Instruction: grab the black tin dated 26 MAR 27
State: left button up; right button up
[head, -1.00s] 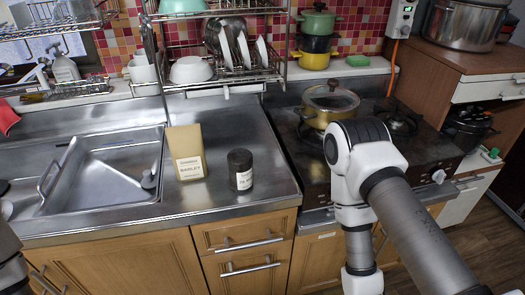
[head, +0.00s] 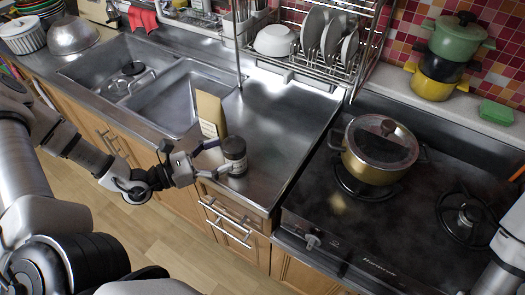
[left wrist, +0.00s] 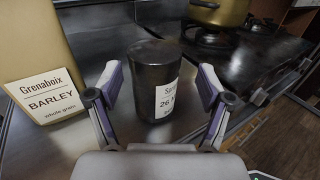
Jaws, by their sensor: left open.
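The black tin (head: 235,153) stands upright near the counter's front edge, just right of the tan barley bag. In the left wrist view the tin (left wrist: 150,72) has a white label, cut off by my finger, with "26 M" legible and the rest of the date hidden. My left gripper (head: 213,158) is open and reaches the tin from the front left. In the left wrist view its two fingers (left wrist: 160,84) stand on either side of the tin, with a gap showing on each side. My right gripper is out of view.
The barley bag (head: 210,112) stands close by the tin and the left gripper, on the left. The sink (head: 172,100) lies further left. The stove with a gold lidded pot (head: 372,165) is to the right. Bare counter (head: 285,120) lies behind and right of the tin.

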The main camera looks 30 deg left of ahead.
aim_at(243, 145)
pick_arm(q)
jog(key=shift+w+d+f+b, duration=0.2)
jog(key=shift+w+f+b, duration=0.05)
jog(key=shift+w+b, duration=0.1)
jog(key=shift+w, duration=0.5)
jog(key=b+x, duration=0.1)
jog(key=x, duration=0.3)
jog(key=shift+w+d+r, duration=0.1)
jog(key=shift+w+d, duration=0.05)
jog(key=shift+d, duration=0.15)
jog(key=shift+w, duration=0.35)
jog(key=c, duration=1.1)
